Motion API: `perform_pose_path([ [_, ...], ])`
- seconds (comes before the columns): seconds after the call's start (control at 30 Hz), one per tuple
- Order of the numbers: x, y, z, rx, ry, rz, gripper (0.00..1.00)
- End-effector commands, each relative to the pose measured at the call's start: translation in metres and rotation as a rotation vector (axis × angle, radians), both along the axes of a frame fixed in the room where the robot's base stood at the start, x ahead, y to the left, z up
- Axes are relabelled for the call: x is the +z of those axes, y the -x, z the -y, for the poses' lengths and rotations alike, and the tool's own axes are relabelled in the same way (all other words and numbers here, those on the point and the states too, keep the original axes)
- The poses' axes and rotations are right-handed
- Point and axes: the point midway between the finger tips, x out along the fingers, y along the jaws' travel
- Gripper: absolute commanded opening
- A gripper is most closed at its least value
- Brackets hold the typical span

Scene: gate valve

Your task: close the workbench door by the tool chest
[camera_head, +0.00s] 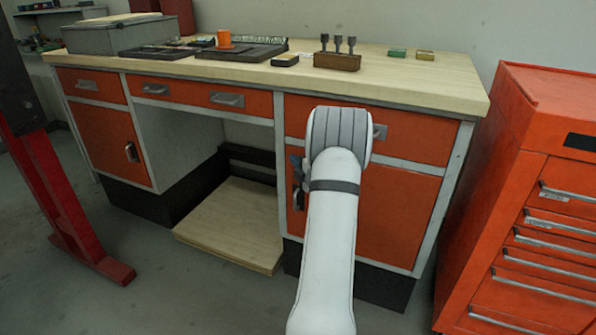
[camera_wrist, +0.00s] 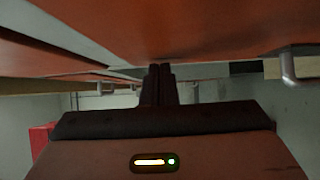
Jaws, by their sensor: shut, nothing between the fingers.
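The workbench door by the tool chest (camera_head: 398,215) is an orange panel below the right drawer. It looks flush with its grey frame, but my arm covers its left part, so a small gap cannot be ruled out. A metal handle (camera_head: 298,197) shows at its left edge. My gripper is mostly hidden behind my white arm in the head view; dark parts of it (camera_head: 296,168) show left of the arm, near the handle. In the wrist view my gripper (camera_wrist: 159,68) has its dark fingers together and empty, close beside an orange surface (camera_wrist: 200,25).
The red tool chest (camera_head: 520,190) stands right of the bench, with a narrow floor gap between. The wooden worktop (camera_head: 440,83) overhangs the drawers. A low wooden platform (camera_head: 230,222) lies in the knee space. A red post foot (camera_head: 75,210) stands at left. Open floor lies in front.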

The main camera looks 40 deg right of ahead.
Motion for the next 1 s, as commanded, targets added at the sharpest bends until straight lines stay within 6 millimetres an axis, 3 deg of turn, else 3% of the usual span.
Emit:
perform_pose_path([
  [0.07, 0.003, 0.005, -0.006, -0.009, -0.001, 0.001, 0.0],
  [0.2, 0.003, 0.012, -0.036, 0.002, -0.003, 0.001, 0.0],
  [0.4, 0.005, 0.058, -0.053, 0.0, -0.004, -0.001, 0.0],
  [0.6, 0.003, 0.09, -0.067, 0.003, -0.002, -0.001, 0.0],
  [0.8, 0.001, 0.104, -0.074, 0.006, -0.002, 0.0, 0.0],
  [1.0, 0.001, 0.105, -0.074, 0.007, -0.001, 0.001, 0.0],
])
